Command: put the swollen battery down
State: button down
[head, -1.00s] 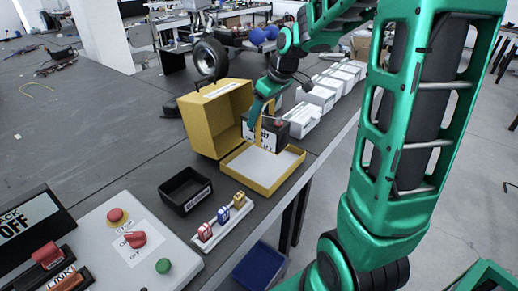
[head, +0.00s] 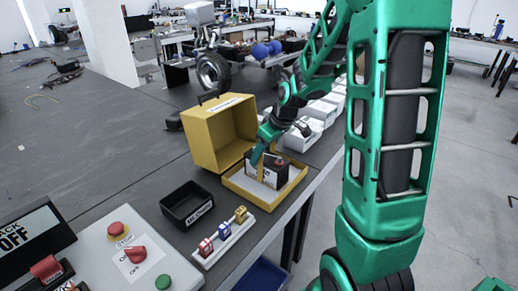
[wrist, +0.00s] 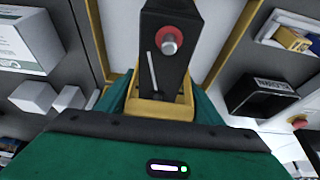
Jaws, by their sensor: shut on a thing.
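The swollen battery (head: 267,172) is a dark block with a white label and a red terminal on top. It is upright over the white floor of the yellow box's open tray (head: 291,183). My gripper (head: 268,158) is shut on it from above. In the wrist view the battery (wrist: 166,50) shows its dark top with a red-ringed metal post, between my gripper's yellow fingers (wrist: 160,105). The battery's underside is hidden, so I cannot tell whether it touches the tray floor.
The yellow box's raised lid (head: 205,140) stands behind the tray. A black bin (head: 187,205) and a white rack of colored padlocks (head: 224,238) are in front. White boxes (head: 318,112) line the right table edge. A control panel (head: 122,258) is at front left.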

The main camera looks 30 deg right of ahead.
aim_at(274, 160)
jog(key=shift+w, duration=0.1)
jog(key=c, duration=0.5)
grip_release()
jog(key=shift+f, duration=0.1)
jog(key=shift+c, duration=0.2)
jog(key=v, duration=1.2)
jog(key=s+f+m+g, duration=0.1)
jog(key=s+m, duration=0.4)
jog(key=s, duration=0.9)
jog(key=s+f+m+g+h, duration=0.1)
jog(key=s+m, duration=0.4)
jog(key=s, duration=0.9)
jog(key=shift+s+d+f+m+g, duration=0.3)
jog(key=shift+d+f+m+g, duration=0.15)
jog(key=shift+g, duration=0.65)
